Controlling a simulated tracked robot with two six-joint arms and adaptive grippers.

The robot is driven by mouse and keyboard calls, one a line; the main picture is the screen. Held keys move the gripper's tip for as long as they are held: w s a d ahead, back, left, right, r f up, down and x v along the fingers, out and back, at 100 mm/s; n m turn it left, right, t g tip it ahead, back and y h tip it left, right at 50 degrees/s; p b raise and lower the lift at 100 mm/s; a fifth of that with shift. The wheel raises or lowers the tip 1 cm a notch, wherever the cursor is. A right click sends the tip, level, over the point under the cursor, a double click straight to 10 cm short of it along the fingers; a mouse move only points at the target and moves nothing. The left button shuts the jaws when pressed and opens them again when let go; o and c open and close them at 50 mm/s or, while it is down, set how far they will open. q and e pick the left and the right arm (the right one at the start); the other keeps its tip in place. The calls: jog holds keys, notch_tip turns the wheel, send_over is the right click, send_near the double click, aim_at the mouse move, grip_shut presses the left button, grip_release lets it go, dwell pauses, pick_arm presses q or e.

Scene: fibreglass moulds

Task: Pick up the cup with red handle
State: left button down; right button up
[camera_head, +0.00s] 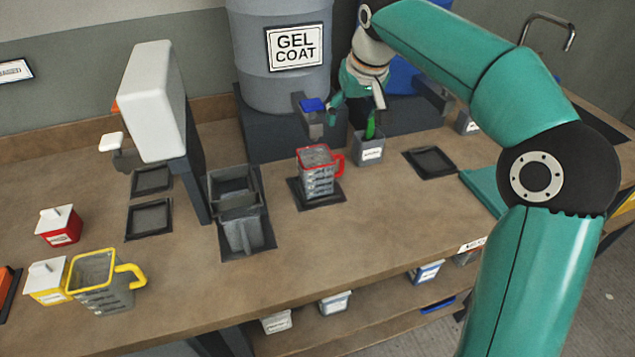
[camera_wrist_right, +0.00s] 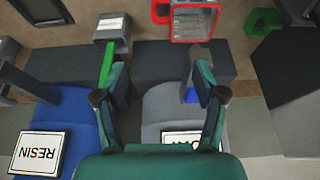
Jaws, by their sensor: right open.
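The cup with the red handle (camera_head: 319,182) stands upright on a dark square pad under the blue-topped tap of the gel coat drum. Its red handle points right in the head view. In the wrist view the red-rimmed cup (camera_wrist_right: 194,27) is at the top, cut by the frame edge, with its handle on the left. My right gripper (camera_head: 357,104) is open and empty, behind and to the right of the cup, near the tap and apart from the cup. It also shows in the wrist view (camera_wrist_right: 160,85), with nothing between its fingers. My left gripper is not in view.
A grey container (camera_head: 368,152) holding a green-handled tool stands right of the cup. The gel coat drum (camera_head: 280,60) and its tap (camera_head: 312,108) are close to my gripper. A yellow-handled cup (camera_head: 102,282) stands front left.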

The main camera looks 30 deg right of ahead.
aim_at(337, 154)
jog(key=b+x, duration=0.1)
jog(key=x, duration=1.1)
jog(key=shift+f, duration=0.35)
jog(key=shift+a+p+x, duration=0.1)
jog(key=shift+p+x, duration=0.1)
jog(key=shift+x, duration=1.15)
jog(key=shift+a+p+x, duration=0.15)
jog(key=shift+p+x, duration=0.05)
jog(key=shift+x, duration=1.15)
jog(key=shift+s, duration=0.15)
jog(key=c, duration=1.3)
grip_shut()
jog(key=shift+r, duration=0.1)
